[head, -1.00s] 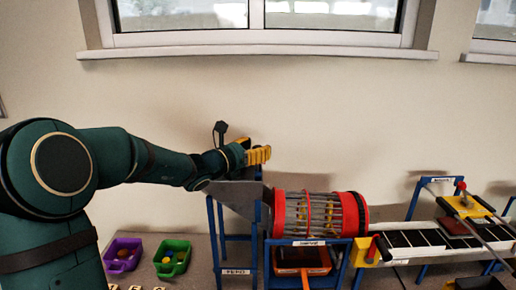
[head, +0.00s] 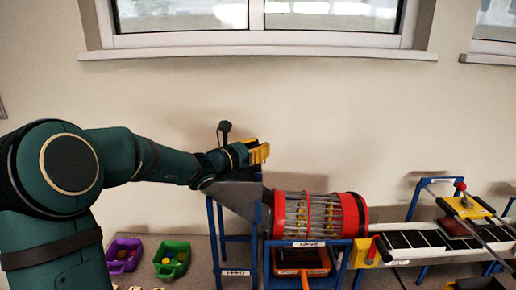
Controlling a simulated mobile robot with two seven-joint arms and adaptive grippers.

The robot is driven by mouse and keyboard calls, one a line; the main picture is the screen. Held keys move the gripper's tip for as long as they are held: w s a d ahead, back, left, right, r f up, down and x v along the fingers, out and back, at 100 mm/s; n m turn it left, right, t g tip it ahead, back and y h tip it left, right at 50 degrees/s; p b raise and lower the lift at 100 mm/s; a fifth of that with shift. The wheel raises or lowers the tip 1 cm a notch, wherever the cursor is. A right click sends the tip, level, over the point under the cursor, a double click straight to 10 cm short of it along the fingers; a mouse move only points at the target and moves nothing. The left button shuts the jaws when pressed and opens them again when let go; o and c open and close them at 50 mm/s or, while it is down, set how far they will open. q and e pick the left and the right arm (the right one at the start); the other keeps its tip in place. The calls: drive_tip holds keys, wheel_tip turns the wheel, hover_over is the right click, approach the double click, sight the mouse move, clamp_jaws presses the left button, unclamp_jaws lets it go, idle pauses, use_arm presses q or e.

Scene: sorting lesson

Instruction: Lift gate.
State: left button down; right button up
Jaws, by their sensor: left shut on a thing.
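My left gripper (head: 259,153), with yellow fingers, is above the right end of the grey sloping hopper (head: 236,197), on the side towards the drum. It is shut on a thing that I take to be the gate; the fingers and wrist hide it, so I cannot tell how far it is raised. The hopper stands on a blue frame (head: 220,240). A red-ringed barred drum (head: 292,214) lies on its side just right of the hopper, with small yellow pieces showing between its bars. My right gripper is not in view.
An orange tray (head: 303,262) sits under the drum. A conveyor (head: 418,238) with dark slats runs off to the right. A purple bin (head: 123,256) and a green bin (head: 172,260) stand on the table at the left. The wall is behind.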

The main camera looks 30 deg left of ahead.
use_arm(q)
wheel_tip(320, 180, up, 6)
drive_tip(key=p, duration=0.3)
drive_tip(key=shift+r, duration=0.25)
drive_tip(key=shift+r+p, duration=0.5)
drive_tip(key=shift+r, duration=0.1)
drive_tip(key=shift+a+r, duration=0.1)
drive_tip(key=shift+r, duration=0.15)
drive_tip(key=c, duration=0.7)
unclamp_jaws()
drive_tip(key=shift+c, duration=0.2)
drive_tip(key=shift+s, duration=0.15)
drive_tip(key=shift+f, duration=0.25)
drive_tip(key=v, duration=1.2)
